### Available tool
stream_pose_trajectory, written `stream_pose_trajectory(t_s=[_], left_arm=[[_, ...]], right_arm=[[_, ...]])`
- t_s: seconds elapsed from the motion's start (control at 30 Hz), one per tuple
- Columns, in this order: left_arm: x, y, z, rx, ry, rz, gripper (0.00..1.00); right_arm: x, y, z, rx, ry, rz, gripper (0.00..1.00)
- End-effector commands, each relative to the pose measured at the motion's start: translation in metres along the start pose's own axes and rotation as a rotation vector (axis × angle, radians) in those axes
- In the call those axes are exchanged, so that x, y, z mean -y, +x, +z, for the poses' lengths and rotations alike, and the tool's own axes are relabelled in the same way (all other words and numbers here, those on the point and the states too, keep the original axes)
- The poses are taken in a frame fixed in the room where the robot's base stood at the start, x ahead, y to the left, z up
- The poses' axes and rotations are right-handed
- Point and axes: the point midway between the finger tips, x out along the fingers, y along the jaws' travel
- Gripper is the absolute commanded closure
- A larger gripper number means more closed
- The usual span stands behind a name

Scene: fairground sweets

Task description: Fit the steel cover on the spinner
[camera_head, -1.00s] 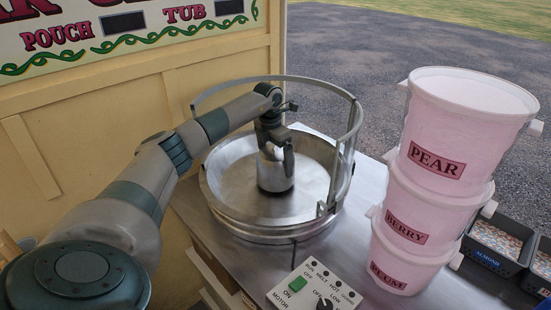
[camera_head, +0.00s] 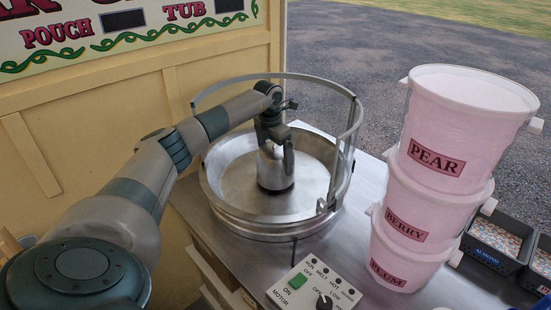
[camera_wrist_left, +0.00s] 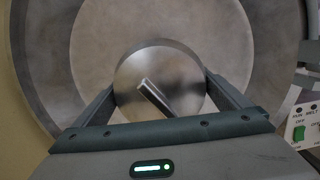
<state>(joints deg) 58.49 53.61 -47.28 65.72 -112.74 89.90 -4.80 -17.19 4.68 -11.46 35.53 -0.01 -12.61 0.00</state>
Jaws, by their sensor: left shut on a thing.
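The steel cover (camera_head: 275,177) is a brushed metal cap at the middle of the wide round metal pan (camera_head: 222,208). My left gripper (camera_head: 274,150) comes down from above and is shut on the cover. In the left wrist view the cover (camera_wrist_left: 135,75) shows as a round disc with a slanted bar on top, and the fingers of the left gripper (camera_wrist_left: 160,92) lie on both sides of it. The spinner is hidden under the cover, so I cannot tell whether the cover is seated on it. My right gripper is not in view.
A metal guard rail (camera_head: 350,135) curves around the pan's back and right side. A control box (camera_head: 314,286) with a green switch stands in front. Stacked pink tubs (camera_head: 442,165) and black trays (camera_head: 496,243) stand at the right. A cream panel (camera_head: 90,130) is at the left.

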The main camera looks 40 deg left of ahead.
Motion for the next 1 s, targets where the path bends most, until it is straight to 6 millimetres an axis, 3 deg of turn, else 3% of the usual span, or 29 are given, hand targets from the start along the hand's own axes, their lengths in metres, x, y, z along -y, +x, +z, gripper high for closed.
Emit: stream_pose_trajectory(t_s=[1.0], left_arm=[[-0.0003, 0.006, -0.0003, 0.001, -0.001, 0.0, 0.33]], right_arm=[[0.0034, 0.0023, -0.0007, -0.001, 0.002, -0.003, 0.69]])
